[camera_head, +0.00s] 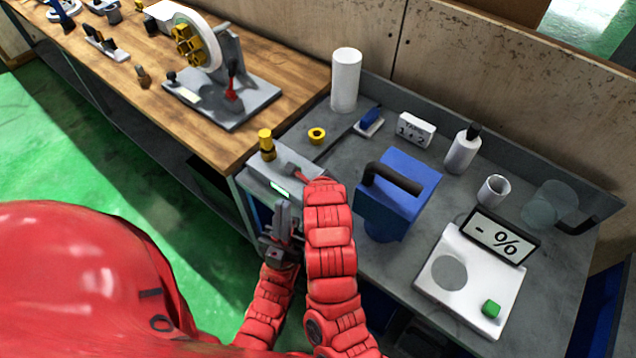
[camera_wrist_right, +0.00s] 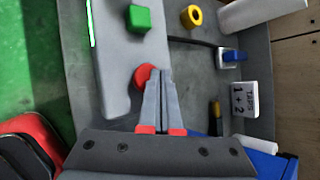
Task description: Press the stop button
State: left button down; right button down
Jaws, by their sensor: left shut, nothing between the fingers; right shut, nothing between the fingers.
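The red round button (camera_wrist_right: 145,76) is on the grey control box in the right wrist view, with a green square button (camera_wrist_right: 138,18) farther along the same face. The control box (camera_head: 262,178) shows in the head view with a lit green display (camera_head: 281,187). My right gripper (camera_wrist_right: 160,72) is shut and empty, its fingertips over the edge of the red button; I cannot tell whether they touch it. In the head view my right arm hides the red button. My left gripper (camera_head: 282,207) is shut and empty, upright before the front of the box.
A yellow knob (camera_head: 266,143) stands at the box's back. A blue container with a black handle (camera_head: 400,195) is to the right. A scale (camera_head: 470,285) with a green cube is farther right. A white cylinder (camera_head: 346,80) and bottle (camera_head: 463,150) stand behind.

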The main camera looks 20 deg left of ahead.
jog(key=shift+f+b, duration=0.6)
jog(key=shift+b, duration=0.05)
dwell(0.5)
jog(key=shift+r, duration=1.05)
jog(key=shift+r+p, duration=0.5)
jog(key=shift+r, duration=2)
jog(key=shift+f, duration=0.1)
